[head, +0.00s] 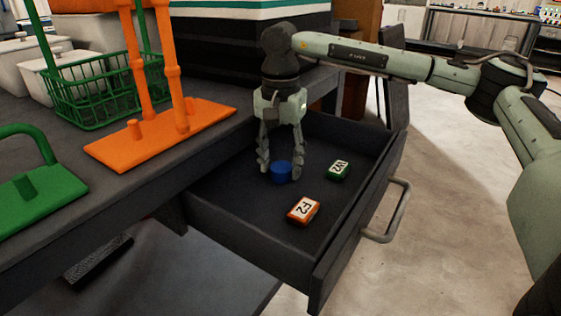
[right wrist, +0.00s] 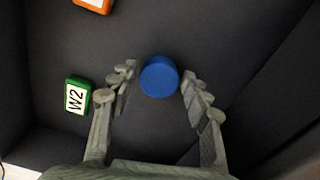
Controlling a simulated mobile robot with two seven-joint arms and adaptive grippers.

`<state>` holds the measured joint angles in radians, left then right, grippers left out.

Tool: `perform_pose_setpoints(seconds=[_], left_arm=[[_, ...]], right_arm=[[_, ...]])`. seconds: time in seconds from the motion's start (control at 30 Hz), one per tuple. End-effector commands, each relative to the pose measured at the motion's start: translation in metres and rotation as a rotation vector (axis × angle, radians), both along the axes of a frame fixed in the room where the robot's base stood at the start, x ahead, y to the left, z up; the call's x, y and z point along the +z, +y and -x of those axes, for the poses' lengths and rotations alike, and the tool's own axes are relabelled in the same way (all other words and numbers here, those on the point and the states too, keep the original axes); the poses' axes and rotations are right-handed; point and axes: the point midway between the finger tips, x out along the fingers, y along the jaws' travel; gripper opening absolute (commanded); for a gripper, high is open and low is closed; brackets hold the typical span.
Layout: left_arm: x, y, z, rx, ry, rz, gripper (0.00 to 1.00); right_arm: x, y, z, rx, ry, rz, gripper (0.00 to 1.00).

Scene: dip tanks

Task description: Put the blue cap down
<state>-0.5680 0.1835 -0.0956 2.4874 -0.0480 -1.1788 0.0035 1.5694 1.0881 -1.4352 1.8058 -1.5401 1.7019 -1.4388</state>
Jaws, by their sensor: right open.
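The blue cap (head: 281,171) is in the open drawer (head: 240,222), toward its back left part. It also shows in the right wrist view (right wrist: 159,77) as a round blue top. My right gripper (head: 280,173) reaches down into the drawer over the cap. In the right wrist view its two fingers (right wrist: 158,85) are spread on either side of the cap, with a gap on both sides. The gripper is open and empty. The cap seems to rest on the drawer floor. My left gripper is in neither view.
An orange F2 block (head: 303,211) and a green W2 block (head: 339,170) lie in the drawer, right of the cap. The drawer handle (head: 388,212) sticks out in front. On the bench stand an orange stand (head: 160,135) and a green wire basket (head: 95,90).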

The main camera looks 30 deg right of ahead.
Motion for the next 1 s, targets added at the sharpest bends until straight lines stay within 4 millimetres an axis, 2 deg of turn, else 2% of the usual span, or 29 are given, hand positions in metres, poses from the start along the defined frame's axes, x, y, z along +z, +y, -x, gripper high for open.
perform_pose_setpoints(seconds=[0.17,0.5,0.6,0.8,1.0], left_arm=[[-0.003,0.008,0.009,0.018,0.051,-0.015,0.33],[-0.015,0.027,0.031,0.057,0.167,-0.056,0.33],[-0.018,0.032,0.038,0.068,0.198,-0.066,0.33],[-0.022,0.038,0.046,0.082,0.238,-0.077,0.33],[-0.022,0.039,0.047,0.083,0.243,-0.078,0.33]], right_arm=[[0.01,0.0,-0.001,0.0,-0.003,-0.001,0.48],[0.084,0.001,-0.001,0.001,-0.003,-0.001,0.48],[0.101,0.001,-0.001,0.001,-0.002,-0.002,0.48],[0.12,0.001,0.0,0.002,-0.001,-0.001,0.48],[0.123,0.0,0.0,0.001,0.0,0.0,0.48]])
